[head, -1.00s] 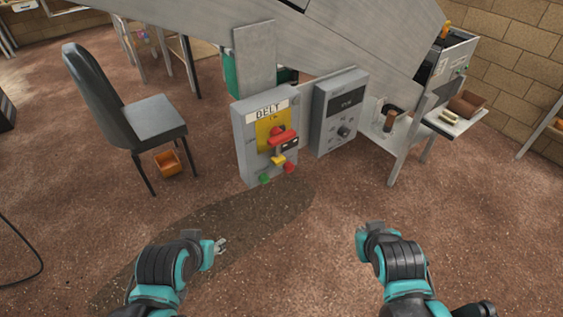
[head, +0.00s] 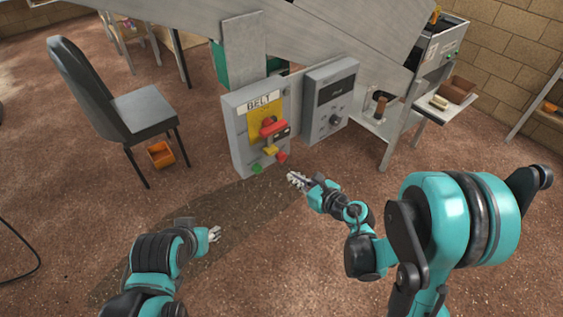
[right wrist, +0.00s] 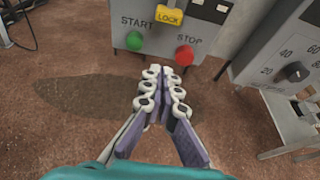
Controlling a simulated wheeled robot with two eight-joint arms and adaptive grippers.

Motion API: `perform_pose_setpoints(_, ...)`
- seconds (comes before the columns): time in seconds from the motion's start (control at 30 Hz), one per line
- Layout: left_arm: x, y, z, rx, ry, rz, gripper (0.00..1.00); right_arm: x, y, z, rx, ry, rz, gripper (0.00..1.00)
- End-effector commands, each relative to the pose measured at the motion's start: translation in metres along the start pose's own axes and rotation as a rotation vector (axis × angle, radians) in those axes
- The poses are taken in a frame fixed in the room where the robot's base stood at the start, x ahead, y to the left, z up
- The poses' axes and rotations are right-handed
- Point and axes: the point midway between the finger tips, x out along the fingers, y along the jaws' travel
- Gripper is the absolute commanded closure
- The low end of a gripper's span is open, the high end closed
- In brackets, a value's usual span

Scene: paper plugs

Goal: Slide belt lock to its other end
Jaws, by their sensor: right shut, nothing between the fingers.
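The grey belt control box (head: 243,138) stands upright in the middle of the head view. It bears a BELT label, a red rotary handle (head: 272,128) on a yellow plate, a yellow lock (head: 270,151), a green start button (head: 257,168) and a red stop button (head: 281,157). The lock (right wrist: 169,16) reads LOCK in the right wrist view, above and between the two buttons. My right gripper (head: 296,180) is shut and empty, in front of and below the box, apart from it. My left gripper (head: 214,233) is low at the left, far from the box; its fingers are small in view.
A second grey box with a dial (head: 330,102) stands just right of the belt box. A slanted metal conveyor (head: 340,40) hangs above both. A dark chair (head: 140,110) and an orange bin (head: 160,154) are at left. The floor in front is clear.

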Motion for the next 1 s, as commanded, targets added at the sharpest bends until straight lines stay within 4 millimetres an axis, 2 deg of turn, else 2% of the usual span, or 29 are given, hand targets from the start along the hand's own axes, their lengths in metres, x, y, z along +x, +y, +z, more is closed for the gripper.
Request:
perform_pose_setpoints(0.17, 0.006, 0.0, 0.004, 0.0, 0.0, 0.0, 0.6, 0.023, 0.002, -0.002, -0.004, 0.002, 0.005, 1.0)
perform_pose_setpoints(0.53, 0.023, 0.0, 0.017, 0.0, 0.0, 0.0, 0.6, 0.102, 0.001, -0.002, -0.001, 0.0, 0.003, 1.0)
perform_pose_setpoints(0.7, 0.021, 0.0, 0.015, 0.0, 0.0, 0.0, 0.6, 0.089, 0.0, 0.024, 0.001, 0.0, 0.0, 1.0)
perform_pose_setpoints(1.0, 0.022, 0.0, 0.016, 0.0, 0.0, 0.0, 0.6, 0.084, 0.0, 0.038, 0.002, -0.001, 0.0, 1.0)
